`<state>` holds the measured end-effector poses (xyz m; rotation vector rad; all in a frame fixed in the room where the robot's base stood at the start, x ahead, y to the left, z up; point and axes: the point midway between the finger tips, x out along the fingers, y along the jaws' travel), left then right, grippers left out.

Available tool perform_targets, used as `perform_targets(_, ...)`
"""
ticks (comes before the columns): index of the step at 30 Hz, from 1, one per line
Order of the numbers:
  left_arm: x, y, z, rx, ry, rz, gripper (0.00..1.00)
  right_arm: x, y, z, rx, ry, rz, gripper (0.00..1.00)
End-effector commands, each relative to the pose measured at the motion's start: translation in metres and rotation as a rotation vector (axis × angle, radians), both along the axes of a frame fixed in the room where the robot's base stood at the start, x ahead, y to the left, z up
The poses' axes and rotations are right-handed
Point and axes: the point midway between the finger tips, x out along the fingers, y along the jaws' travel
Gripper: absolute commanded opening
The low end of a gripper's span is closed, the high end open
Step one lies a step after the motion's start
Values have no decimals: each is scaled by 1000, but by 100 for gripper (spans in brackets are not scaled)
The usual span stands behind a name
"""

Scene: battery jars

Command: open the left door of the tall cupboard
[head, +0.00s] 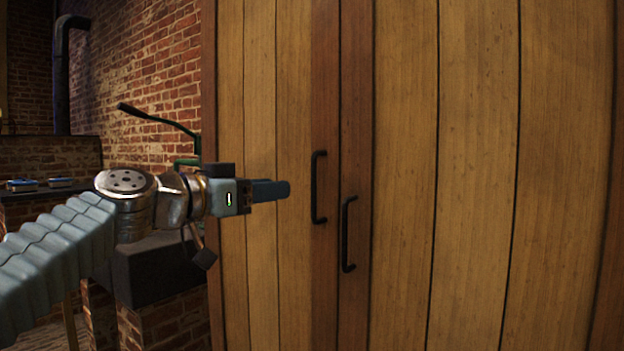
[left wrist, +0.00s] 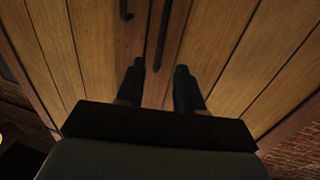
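The tall cupboard fills the right of the head view. Its left door (head: 260,95) and right door (head: 470,170) are shut, meeting at a narrow seam. The left door's black upright handle (head: 315,188) is just left of the seam; the right door's handle (head: 346,235) hangs lower. My left gripper (head: 284,189) is in front of the left door, left of its handle in the picture and apart from it. In the left wrist view its two fingers (left wrist: 158,72) are spread with nothing between them, and dark handles (left wrist: 163,38) show beyond the tips. My right gripper is out of view.
A brick wall (head: 155,60) stands left of the cupboard. A dark block on a brick base (head: 160,270) is behind my left arm, with a dark lever (head: 160,118) above it. Small blue-and-white items (head: 22,185) lie on a ledge at far left.

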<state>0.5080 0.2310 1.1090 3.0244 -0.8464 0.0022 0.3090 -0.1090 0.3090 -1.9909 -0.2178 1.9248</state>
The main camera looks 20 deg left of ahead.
Motion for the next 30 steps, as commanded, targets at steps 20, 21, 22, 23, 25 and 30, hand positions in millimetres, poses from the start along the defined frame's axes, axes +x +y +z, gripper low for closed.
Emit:
perform_targets(20, 80, -48, -1, 0, 1, 1, 37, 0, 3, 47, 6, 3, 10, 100)
perform_targets(21, 80, -48, -1, 0, 1, 1, 37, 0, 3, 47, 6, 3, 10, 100)
perform_targets(22, 80, -48, -1, 0, 1, 1, 37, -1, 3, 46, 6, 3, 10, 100)
perform_targets(23, 80, -48, -1, 0, 1, 1, 37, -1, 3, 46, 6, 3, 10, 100)
perform_targets(25, 80, -48, -1, 0, 2, 1, 35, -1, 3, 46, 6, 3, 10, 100)
perform_targets(30, 80, -48, -1, 0, 2, 1, 9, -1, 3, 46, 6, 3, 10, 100)
